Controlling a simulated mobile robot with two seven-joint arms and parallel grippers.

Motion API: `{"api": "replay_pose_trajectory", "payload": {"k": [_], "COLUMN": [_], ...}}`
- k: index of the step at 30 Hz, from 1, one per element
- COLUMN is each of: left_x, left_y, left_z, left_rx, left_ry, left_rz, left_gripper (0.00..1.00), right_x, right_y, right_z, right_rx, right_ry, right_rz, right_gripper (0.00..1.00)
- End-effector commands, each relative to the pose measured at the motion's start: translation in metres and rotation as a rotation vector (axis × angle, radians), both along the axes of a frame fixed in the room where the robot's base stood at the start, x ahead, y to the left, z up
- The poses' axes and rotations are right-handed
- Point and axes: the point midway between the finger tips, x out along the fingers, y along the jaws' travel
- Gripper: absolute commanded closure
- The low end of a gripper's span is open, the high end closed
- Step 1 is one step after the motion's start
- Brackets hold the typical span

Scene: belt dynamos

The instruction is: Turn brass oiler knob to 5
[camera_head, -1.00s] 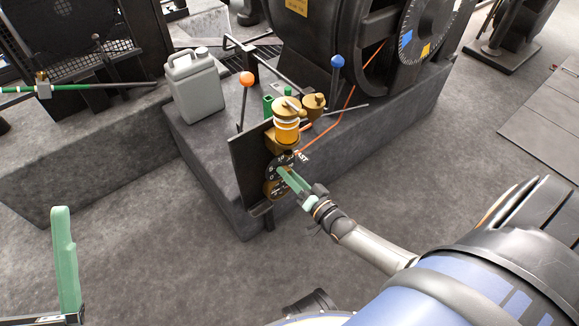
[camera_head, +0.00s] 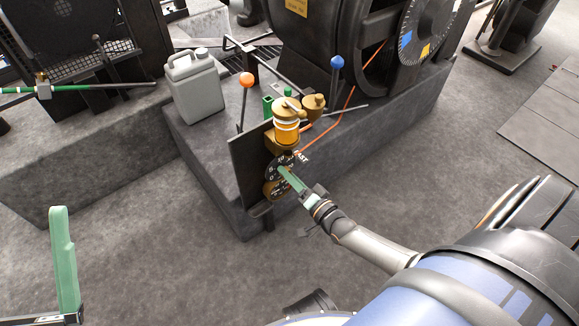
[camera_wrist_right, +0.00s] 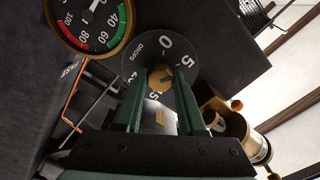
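The brass oiler knob (camera_wrist_right: 160,78) sits at the middle of a round black dial marked DROPS (camera_wrist_right: 148,54), with 0, 5 and 15 readable in the right wrist view. The same dial (camera_head: 272,170) is on the dark plate below the amber oiler (camera_head: 286,130) in the head view. My right gripper (camera_wrist_right: 160,74) has its green fingers on both sides of the knob, closed up to about its width; it also shows in the head view (camera_head: 284,172), hiding the knob. My left gripper (camera_head: 65,255) is away at the lower left, with one green finger visible.
A red-and-green gauge (camera_wrist_right: 95,22) is close beside the dial in the wrist view. An orange-knobbed lever (camera_head: 246,80) and a blue-knobbed lever (camera_head: 337,62) rise behind the plate. A grey jug (camera_head: 195,88) stands on the plinth. The floor in front is clear.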

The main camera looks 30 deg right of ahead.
Motion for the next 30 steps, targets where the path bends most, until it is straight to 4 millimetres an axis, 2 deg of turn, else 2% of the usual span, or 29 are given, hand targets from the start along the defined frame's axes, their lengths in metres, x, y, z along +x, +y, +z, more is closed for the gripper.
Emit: {"api": "replay_pose_trajectory", "payload": {"k": [1, 8, 17, 23, 30], "left_x": [0.0, 0.0, 0.0, 0.0, -0.002], "left_y": [0.0, 0.0, 0.0, 0.001, 0.001], "left_z": [0.0, 0.0, 0.002, 0.015, 0.031], "left_rx": [-0.001, -0.001, -0.002, -0.008, 0.01], "left_ry": [0.0, -0.001, 0.0, -0.001, -0.022], "left_rz": [0.001, 0.0, 0.0, -0.003, 0.009], "left_gripper": [0.0, 0.0, 0.0, 0.0, 0.0], "right_x": [-0.001, 0.0, -0.004, -0.034, -0.087], "right_y": [0.0, 0.0, 0.0, -0.002, -0.007], "right_z": [-0.001, 0.0, 0.0, 0.002, 0.002], "right_rx": [0.0, -0.001, -0.001, -0.001, -0.002], "right_ry": [0.003, 0.001, 0.001, 0.006, 0.005], "right_rz": [0.001, 0.0, 0.0, 0.0, 0.0], "right_gripper": [0.55, 0.31, 0.31, 0.31, 0.31]}}
